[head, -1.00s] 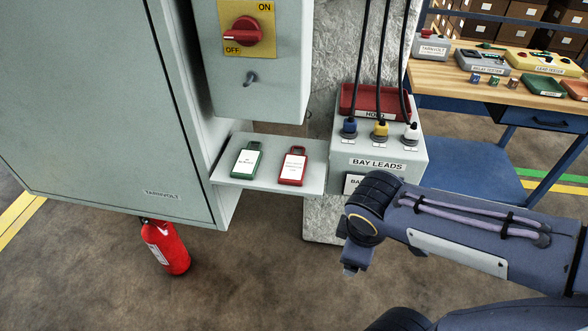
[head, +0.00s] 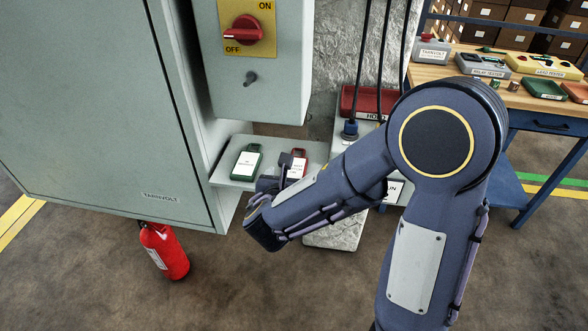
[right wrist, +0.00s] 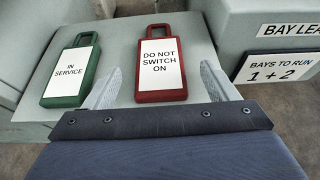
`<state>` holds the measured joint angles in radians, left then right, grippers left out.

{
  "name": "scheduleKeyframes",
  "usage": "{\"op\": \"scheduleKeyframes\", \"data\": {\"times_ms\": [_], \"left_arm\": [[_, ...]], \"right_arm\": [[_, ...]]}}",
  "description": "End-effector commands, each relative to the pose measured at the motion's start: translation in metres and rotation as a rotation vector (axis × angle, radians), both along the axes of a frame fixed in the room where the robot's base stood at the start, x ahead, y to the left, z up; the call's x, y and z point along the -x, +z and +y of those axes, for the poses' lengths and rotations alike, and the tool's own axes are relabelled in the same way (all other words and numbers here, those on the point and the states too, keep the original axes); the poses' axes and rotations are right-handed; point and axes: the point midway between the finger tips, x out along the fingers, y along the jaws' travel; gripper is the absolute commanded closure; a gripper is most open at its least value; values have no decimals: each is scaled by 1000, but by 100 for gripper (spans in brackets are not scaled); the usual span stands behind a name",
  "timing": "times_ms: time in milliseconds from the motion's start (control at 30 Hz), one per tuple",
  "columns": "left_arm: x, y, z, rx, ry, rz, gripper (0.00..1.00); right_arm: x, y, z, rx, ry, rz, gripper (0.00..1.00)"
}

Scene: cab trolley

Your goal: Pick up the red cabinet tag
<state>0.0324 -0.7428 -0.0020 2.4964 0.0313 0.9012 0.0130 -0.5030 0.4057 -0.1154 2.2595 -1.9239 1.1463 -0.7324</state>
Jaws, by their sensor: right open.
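The red cabinet tag (right wrist: 161,96) lies flat on the small grey shelf (right wrist: 205,75), with a white label reading "DO NOT SWITCH ON". In the head view the red tag (head: 299,157) is partly hidden by my right gripper (head: 285,165). In the right wrist view my right gripper (right wrist: 160,90) is open, its two fingers pointing toward the tag, one on either side of its lower end. Nothing is between the fingertips but the tag's lower part; contact cannot be told. The green "IN SERVICE" tag (right wrist: 71,75) lies to the left on the same shelf. My left gripper is not in view.
The grey cabinet (head: 90,90) stands left of the shelf, with a red switch (head: 244,30) on the box above. The bay leads box (right wrist: 270,50) is close on the right. A red extinguisher (head: 165,252) stands on the floor below.

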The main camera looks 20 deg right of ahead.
Motion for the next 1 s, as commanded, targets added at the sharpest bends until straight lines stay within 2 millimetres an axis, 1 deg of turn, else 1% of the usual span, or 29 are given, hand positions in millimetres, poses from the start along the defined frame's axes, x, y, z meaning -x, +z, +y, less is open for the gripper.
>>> {"op": "scheduleKeyframes", "data": {"times_ms": [100,200,467,567,833,867,1000], "left_arm": [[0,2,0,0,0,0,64],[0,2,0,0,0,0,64],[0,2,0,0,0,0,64],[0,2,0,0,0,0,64],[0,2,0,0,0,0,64],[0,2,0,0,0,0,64],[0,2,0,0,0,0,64]], "right_arm": [[-15,-6,-10,0,-5,2,20],[-23,-10,-15,-1,-4,1,20],[-25,-11,-16,-2,-2,0,20],[-25,-11,-16,-2,-2,0,30],[-25,-11,-16,-3,-2,-1,66],[-25,-11,-16,-2,-3,0,68],[-25,-11,-16,-2,-3,0,68]]}}
